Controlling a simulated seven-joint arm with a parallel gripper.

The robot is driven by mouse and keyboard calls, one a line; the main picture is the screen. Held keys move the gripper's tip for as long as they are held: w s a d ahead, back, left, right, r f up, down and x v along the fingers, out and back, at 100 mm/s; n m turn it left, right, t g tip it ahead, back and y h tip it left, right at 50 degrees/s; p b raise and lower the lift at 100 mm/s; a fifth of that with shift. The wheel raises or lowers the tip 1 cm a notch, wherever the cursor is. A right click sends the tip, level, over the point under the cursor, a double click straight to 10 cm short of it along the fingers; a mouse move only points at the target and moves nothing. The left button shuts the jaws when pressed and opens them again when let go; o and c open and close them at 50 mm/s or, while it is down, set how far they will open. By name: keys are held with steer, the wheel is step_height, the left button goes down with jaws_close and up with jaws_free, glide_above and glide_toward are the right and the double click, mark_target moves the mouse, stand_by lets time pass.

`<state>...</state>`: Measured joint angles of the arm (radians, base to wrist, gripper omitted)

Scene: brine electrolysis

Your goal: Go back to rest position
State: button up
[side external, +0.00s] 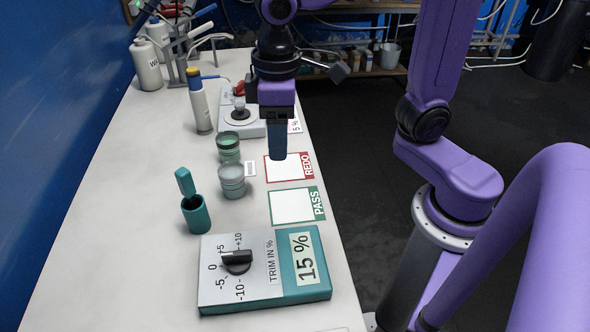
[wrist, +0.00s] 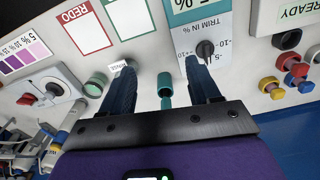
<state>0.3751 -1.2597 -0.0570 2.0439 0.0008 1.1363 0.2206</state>
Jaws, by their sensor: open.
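My gripper (side external: 278,152) hangs over the bench with its fingers pointing down, above the area by the REDO card (side external: 284,168). In the wrist view my gripper (wrist: 160,64) has its two dark fingers apart, with nothing held between them. A teal cup (side external: 196,216) with a teal piece sticking out stands lower on the bench; the cup (wrist: 165,84) shows between the fingers in the wrist view, well below them.
Two jars, one green-topped (side external: 229,146) and one pale-topped (side external: 232,182), stand left of the REDO and PASS (side external: 292,207) cards. The trim box (side external: 265,270) with its dial sits nearest. A white bottle (side external: 199,108) and a knobbed device (side external: 240,118) stand farther back.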

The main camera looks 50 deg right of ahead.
steer(key=s+d+f+n, duration=0.2)
steer(key=s+d+f, duration=0.1)
steer(key=s+d, duration=0.2)
steer(key=s+d+f+n, duration=0.3)
steer(key=s+d, duration=0.2)
steer(key=s, duration=0.3)
steer(key=shift+s+d, duration=0.15)
steer(key=shift+d, duration=0.2)
